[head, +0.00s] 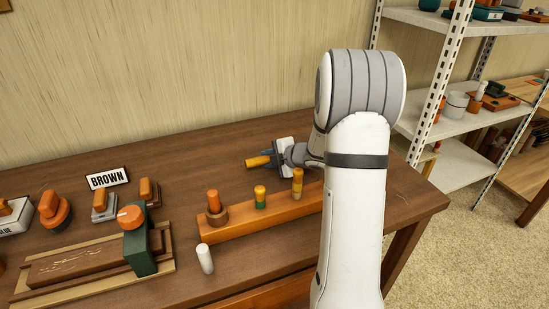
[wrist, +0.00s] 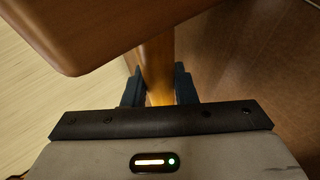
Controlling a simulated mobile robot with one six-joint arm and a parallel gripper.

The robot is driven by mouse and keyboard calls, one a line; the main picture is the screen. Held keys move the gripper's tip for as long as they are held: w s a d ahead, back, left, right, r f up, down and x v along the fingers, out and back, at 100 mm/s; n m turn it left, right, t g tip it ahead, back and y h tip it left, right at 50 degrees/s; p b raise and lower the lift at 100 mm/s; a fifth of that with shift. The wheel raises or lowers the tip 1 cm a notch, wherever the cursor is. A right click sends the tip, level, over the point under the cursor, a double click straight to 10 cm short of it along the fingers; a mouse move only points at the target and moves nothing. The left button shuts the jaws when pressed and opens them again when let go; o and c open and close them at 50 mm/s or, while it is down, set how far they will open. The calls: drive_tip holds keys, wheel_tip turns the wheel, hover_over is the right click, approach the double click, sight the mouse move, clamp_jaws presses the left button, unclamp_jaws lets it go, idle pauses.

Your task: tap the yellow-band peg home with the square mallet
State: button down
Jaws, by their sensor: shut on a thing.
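My gripper (head: 279,157) is shut on an orange-yellow wooden handle (head: 258,161), held near the back of the table. The handle also shows between the fingers in the wrist view (wrist: 157,75). A large brown wooden block (wrist: 90,30) with a rounded corner crosses the handle's far end there; it looks like the mallet head, though the join is hidden. Which has the yellow band is hard to tell.
A white peg (head: 205,259) stands before the rail. Shelves (head: 455,165) stand right. Bare tabletop lies behind the rail.

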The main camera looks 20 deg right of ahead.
drive_tip(key=shift+r, duration=0.1)
drive_tip(key=shift+r+p, duration=2.25)
drive_tip(key=shift+r, duration=0.3)
